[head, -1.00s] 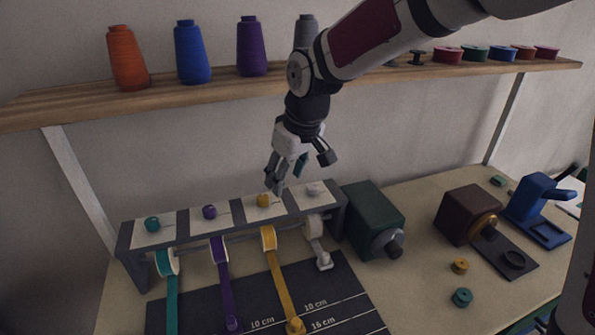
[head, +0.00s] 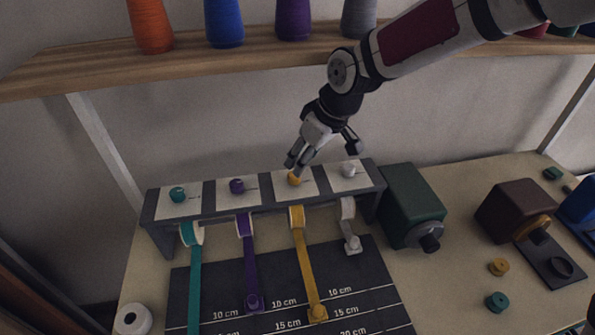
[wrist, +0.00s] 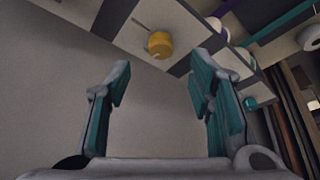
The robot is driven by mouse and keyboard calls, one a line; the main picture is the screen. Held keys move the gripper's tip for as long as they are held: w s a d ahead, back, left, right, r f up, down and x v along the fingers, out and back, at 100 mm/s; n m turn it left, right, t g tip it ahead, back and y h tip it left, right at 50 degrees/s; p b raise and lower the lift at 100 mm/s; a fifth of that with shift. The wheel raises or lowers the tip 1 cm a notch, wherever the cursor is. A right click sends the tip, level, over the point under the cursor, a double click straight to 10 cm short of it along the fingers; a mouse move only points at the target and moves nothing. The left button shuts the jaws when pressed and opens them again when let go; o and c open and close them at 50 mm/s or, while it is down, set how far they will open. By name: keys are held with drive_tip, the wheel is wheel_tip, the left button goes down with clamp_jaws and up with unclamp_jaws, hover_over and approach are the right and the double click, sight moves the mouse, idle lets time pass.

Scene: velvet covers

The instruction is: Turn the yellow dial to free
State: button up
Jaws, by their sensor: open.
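The yellow dial (head: 294,179) sits on a white panel on top of the grey ribbon rack (head: 152,211), between the purple dial (head: 237,186) and the white dial (head: 348,170). A yellow ribbon (head: 304,262) hangs from the spool below it. My gripper (head: 290,163) is just above and behind the yellow dial in the head view. In the wrist view my gripper (wrist: 160,85) is open, its fingers apart and empty. The yellow dial (wrist: 160,45) shows beyond the fingertips, between their lines and apart from them. The dial's label is too small to read.
The teal dial (head: 177,194) is at the rack's left end. A dark green machine (head: 411,200) stands close to its right end. A wooden shelf (head: 180,66) with thread cones runs above. A dark measuring mat (head: 345,300) lies in front.

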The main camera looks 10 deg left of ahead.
sight(294, 178)
drive_tip(key=x, duration=0.7)
drive_tip(key=shift+f, duration=0.1)
drive_tip(key=shift+c, duration=0.3)
